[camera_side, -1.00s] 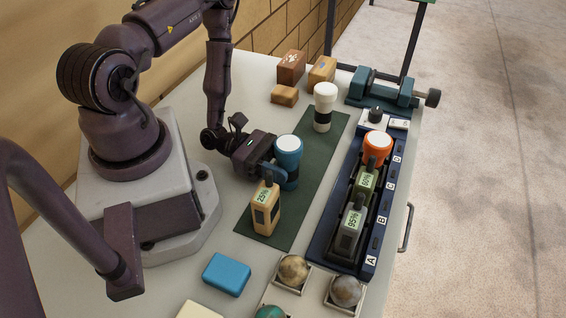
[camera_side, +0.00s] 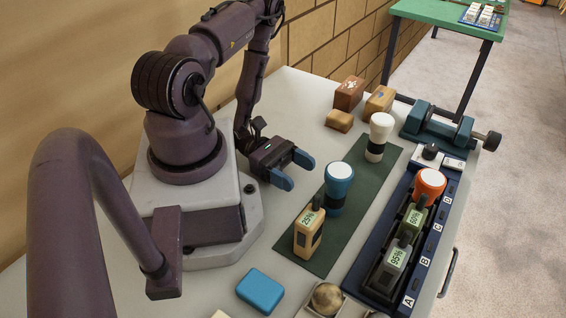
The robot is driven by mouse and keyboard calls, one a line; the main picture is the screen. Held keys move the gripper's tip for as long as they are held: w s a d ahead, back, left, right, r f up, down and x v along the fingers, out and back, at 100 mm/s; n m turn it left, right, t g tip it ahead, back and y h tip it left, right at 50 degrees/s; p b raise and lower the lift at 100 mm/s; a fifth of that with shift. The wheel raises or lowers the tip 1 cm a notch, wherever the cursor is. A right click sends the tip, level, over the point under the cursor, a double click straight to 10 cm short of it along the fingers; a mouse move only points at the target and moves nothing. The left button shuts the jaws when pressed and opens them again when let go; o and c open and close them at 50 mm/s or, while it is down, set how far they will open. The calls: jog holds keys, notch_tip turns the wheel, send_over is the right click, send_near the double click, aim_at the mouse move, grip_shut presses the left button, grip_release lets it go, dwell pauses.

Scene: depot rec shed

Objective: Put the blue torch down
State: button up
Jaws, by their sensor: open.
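The blue torch (camera_side: 338,188) stands upright on the dark green mat (camera_side: 325,255), its pale lens facing up. It is between a white torch (camera_side: 379,136) further back and a tan handset (camera_side: 309,232) reading 25% nearer the camera. My gripper (camera_side: 296,171) is open and empty to the left of the blue torch, with a gap between its blue fingertips and the torch.
A dark blue rack (camera_side: 372,248) marked A to D holds an orange torch (camera_side: 429,186), a green handset (camera_side: 414,217) and a grey handset (camera_side: 397,258). A blue block (camera_side: 260,291) lies in front. Wooden blocks (camera_side: 349,92) and a teal vise-like device (camera_side: 437,126) stand at the back.

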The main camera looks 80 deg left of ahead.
jog(key=v, duration=0.4)
jog(key=w+d+r+m+g+y, duration=0.1)
jog(key=r+m+y, duration=0.3)
jog(key=r+m, duration=0.4)
jog(key=w+d+r+m+g+y, duration=0.1)
jog(key=d+r+m+g+y, duration=0.2)
jog(key=r+m, duration=0.6)
jog(key=w+d+r+m+g+y, duration=0.1)
jog(key=d+r+m+y, duration=0.3)
jog(key=r, duration=1)
jog(key=m+g+y, duration=0.1)
jog(key=m+y, duration=0.1)
jog(key=m, duration=0.2)
jog(key=shift+m+g+y, duration=0.3)
jog(key=shift+g, duration=0.1)
jog(key=o, duration=0.3)
jog(key=shift+s+r+t, duration=0.15)
jog(key=shift+r+t, duration=0.25)
jog(key=shift+r, duration=0.15)
